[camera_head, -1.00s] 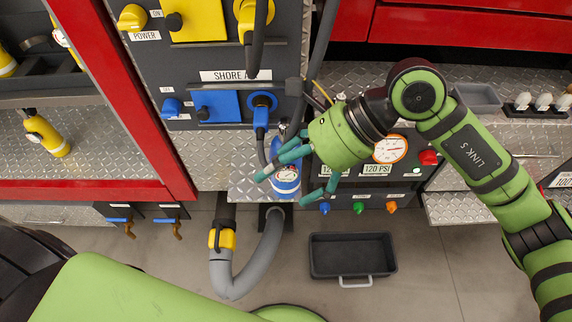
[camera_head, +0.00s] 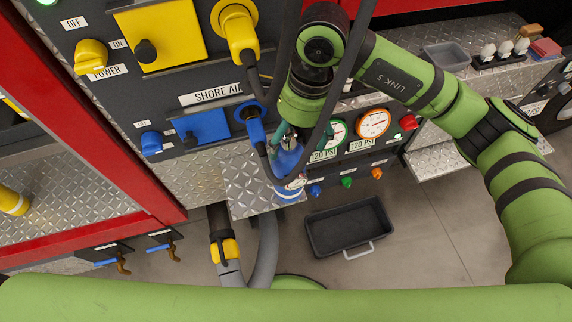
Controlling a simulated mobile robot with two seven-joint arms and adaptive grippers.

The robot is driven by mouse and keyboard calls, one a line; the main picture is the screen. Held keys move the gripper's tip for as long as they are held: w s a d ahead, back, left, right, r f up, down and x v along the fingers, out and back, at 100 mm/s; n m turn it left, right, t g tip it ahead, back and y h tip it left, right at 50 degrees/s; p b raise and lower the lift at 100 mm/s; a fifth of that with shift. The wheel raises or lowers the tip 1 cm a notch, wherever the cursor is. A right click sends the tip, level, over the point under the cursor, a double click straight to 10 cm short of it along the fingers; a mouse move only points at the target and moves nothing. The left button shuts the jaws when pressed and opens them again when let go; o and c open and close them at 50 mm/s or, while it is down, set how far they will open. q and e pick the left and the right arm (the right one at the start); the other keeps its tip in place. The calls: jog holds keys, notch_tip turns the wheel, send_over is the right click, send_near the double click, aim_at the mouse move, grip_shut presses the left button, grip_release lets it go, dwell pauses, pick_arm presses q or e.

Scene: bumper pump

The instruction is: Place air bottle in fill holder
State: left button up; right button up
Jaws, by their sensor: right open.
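A blue air bottle (camera_head: 288,161) with a white band and a small round gauge stands at the edge of the diamond-plate ledge (camera_head: 240,180), below the shore air panel. My right gripper (camera_head: 291,142) is above it, pointing down, with its teal fingers open at the bottle's top. A dark hose crosses in front and partly hides the fingers and bottle, so I cannot tell whether they touch. I cannot make out a separate fill holder around the bottle's base. A yellow bottle (camera_head: 13,201) lies at the left edge. My left gripper is not in view.
Blue (camera_head: 201,127) and yellow (camera_head: 158,36) panel connectors with cables are close left of the gripper. Gauges (camera_head: 373,123) and colored knobs are to its right. A black bin (camera_head: 347,229) is on the floor. A grey hose (camera_head: 262,250) hangs below the ledge.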

aim_at(288, 148)
jog(key=f+p, duration=0.1)
jog(key=a+f, duration=0.1)
jog(key=f, duration=0.1)
jog(key=shift+s+f+p, duration=0.15)
jog(key=shift+f+p, duration=0.1)
jog(key=shift+p, duration=0.1)
jog(key=shift+f, duration=0.3)
jog(key=c, duration=1.8)
jog(key=shift+r, duration=0.15)
jog(key=shift+c, duration=0.2)
